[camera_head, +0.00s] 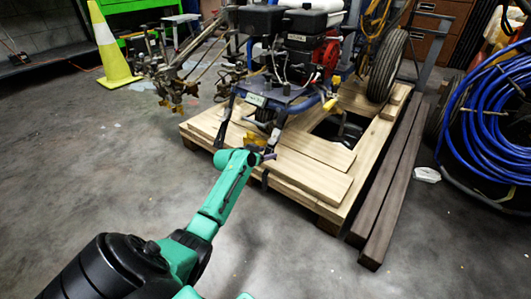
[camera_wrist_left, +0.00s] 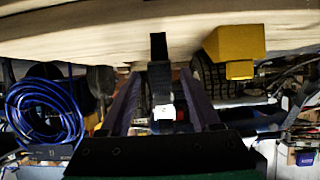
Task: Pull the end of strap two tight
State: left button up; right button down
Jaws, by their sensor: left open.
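A black strap hangs over the front edge of the wooden pallet (camera_head: 315,177); its loose part (camera_head: 265,179) shows just below my left gripper (camera_head: 268,156) in the head view. In the left wrist view the strap (camera_wrist_left: 159,60) runs down from the wood, between the two fingers of my left gripper (camera_wrist_left: 160,78). The fingers are apart, with a gap on each side of the strap. A yellow block (camera_wrist_left: 235,48) sits beside the strap at the wood's edge. Another dark strap (camera_head: 223,130) runs from the line striper (camera_head: 285,85) to the pallet. My right gripper is not in view.
Dark beams (camera_head: 393,190) lie along the pallet's right side. A blue hose coil (camera_head: 490,120) stands at the right, and a yellow cone (camera_head: 112,50) at the back left. The floor in front of the pallet is clear.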

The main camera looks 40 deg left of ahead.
pick_arm(q)
grip_shut()
jog(key=shift+f, duration=0.15)
jog(key=shift+s+d+f+b, duration=0.1)
jog(key=shift+s+f+b, duration=0.45)
jog(key=shift+f, duration=0.55)
jog(key=shift+s+a+f+b, duration=0.1)
jog(key=shift+s+f+b, duration=0.2)
jog(key=shift+s+f, duration=0.6)
jog(key=shift+s+d+f+b, duration=0.1)
jog(key=shift+s+f+b, duration=0.3)
jog(key=shift+f, duration=0.95)
jog(key=shift+c, duration=2.1)
grip_release()
jog(key=shift+f, duration=0.15)
jog(key=o, duration=0.5)
jog(key=shift+r, duration=0.2)
jog(key=shift+o, duration=0.3)
